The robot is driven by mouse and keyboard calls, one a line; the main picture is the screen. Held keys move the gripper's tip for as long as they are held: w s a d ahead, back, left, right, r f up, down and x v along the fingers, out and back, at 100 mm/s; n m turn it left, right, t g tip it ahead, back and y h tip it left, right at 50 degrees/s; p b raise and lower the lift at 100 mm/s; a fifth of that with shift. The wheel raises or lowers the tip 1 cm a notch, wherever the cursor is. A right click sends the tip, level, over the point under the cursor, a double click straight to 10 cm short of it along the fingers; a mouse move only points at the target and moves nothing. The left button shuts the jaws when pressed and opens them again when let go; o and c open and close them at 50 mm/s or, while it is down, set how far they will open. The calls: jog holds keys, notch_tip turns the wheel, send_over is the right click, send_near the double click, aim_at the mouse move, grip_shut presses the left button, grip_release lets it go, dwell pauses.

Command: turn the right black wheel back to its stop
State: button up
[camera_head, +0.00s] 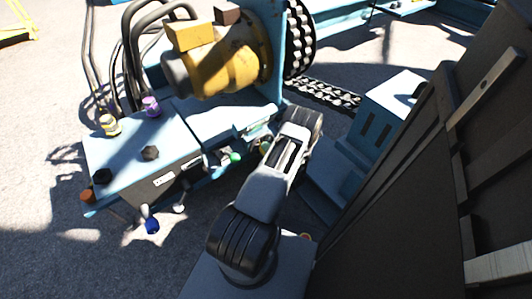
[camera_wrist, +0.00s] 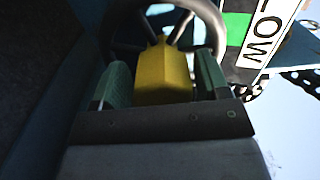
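In the wrist view, a black spoked wheel (camera_wrist: 212,18) fills the top middle, its lower part hidden. A yellow block (camera_wrist: 163,75) with a tapered top stands in front of it, below where the spokes meet. The green fingers of my gripper (camera_wrist: 163,84) stand wide apart, one on each side of the yellow block. I cannot tell whether they touch it. I see no finger on the wheel's rim. In the head view, my arm hides the gripper and the place where it works, and I cannot make out the wheel there.
A label reading LOW (camera_wrist: 262,35) with a green patch is right of the wheel. In the head view, a blue bench (camera_head: 120,160) with coloured knobs stands left of my arm, below a yellow motor (camera_head: 220,65). A blue box (camera_head: 390,105) stands right.

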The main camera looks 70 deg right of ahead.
jog(key=shift+o, duration=1.2)
jog(key=p+v, duration=0.3)
jog(key=v, duration=1)
jog(key=shift+s+a, duration=0.25)
jog(key=shift+s, duration=0.05)
